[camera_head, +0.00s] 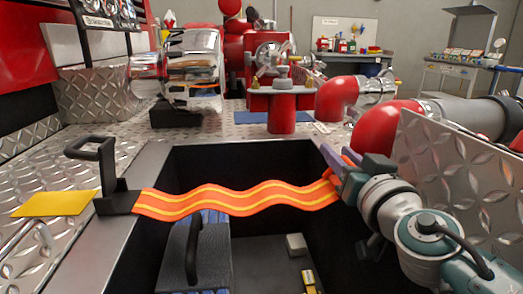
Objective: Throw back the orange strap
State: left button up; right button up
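The orange strap (237,200) with yellow stripes stretches in waves across the open dark compartment. Its left end meets a black bracket with a handle (116,196) on the compartment's left rim. Its right end reaches my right gripper (337,165), at the right side of the compartment. The gripper's bluish-purple fingers are at or beside the strap's right end, where a small red-orange piece shows. I cannot tell whether they are closed on it. My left gripper is not in view.
The compartment (262,250) holds a dark case with a black handle (193,250) and small items. A yellow plate (55,203) lies at left. A diamond-plate panel (462,180) stands at right. Red pipes (340,97) and a red pedestal (282,110) stand behind.

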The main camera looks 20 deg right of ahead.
grip_shut()
jog(key=shift+f, duration=0.1)
dwell(1.1)
